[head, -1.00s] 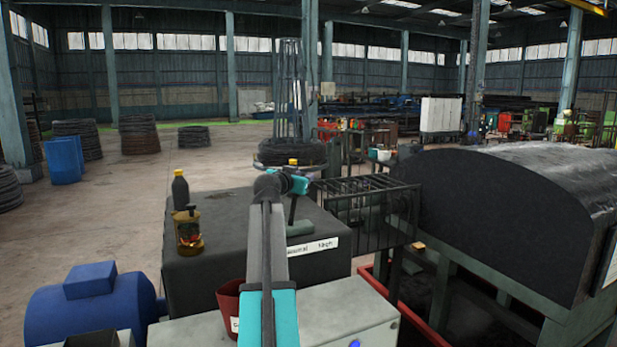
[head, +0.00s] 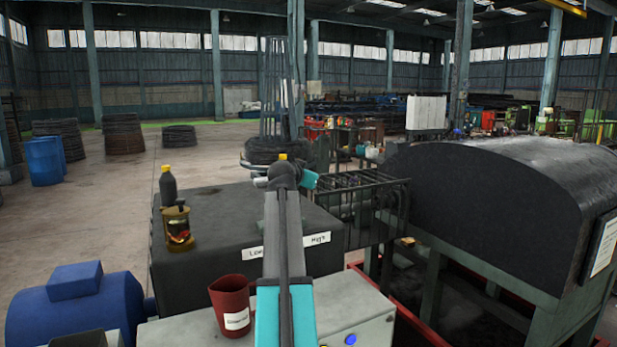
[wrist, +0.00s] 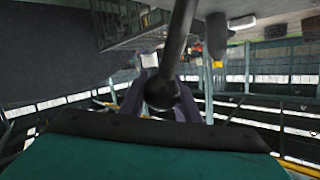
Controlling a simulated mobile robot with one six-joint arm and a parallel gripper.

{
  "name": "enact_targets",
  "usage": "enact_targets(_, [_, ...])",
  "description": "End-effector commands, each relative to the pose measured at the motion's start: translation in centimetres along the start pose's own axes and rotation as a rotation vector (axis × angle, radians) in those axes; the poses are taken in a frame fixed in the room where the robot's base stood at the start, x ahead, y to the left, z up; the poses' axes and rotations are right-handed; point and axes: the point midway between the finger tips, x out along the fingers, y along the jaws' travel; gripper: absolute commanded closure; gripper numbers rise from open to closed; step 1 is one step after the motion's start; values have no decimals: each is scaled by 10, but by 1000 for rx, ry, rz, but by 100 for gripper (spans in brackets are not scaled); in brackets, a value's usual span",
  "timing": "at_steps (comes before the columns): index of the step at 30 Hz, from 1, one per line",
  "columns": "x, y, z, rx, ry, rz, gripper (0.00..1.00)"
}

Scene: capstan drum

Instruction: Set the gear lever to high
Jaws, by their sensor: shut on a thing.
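The gear lever (wrist: 178,42) shows in the wrist view as a dark rod with a round black knob. My gripper (wrist: 163,108) is shut on it, its grey fingers on either side of the knob. In the head view my forearm reaches over the dark gear housing (head: 205,225) and hides the lever. The white label strip (head: 318,240) on the housing's front edge shows "Low" on the left and "High" on the right; my arm covers its middle. I cannot tell which mark the lever stands at.
A dark bottle (head: 168,187) and a brass lantern (head: 177,228) stand on the housing's left side. A red mug (head: 231,305) stands on the grey cabinet (head: 360,310) beside my arm. A blue motor (head: 75,310) is at lower left, a large black drum cover (head: 480,200) at right.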

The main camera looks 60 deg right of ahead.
Motion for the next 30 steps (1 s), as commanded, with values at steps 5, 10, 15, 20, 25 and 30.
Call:
enact_targets(5, [2,6,11,-6,-16,14,100])
enact_targets(10, [2,6,13,-7,-18,14,100])
enact_targets(15, [1,5,13,-6,-18,13,51])
enact_targets(20, [0,3,10,-5,-15,9,51])
enact_targets(25, [-1,2,9,-4,-13,7,51])
enact_targets(30, [-9,1,9,-3,-11,5,51])
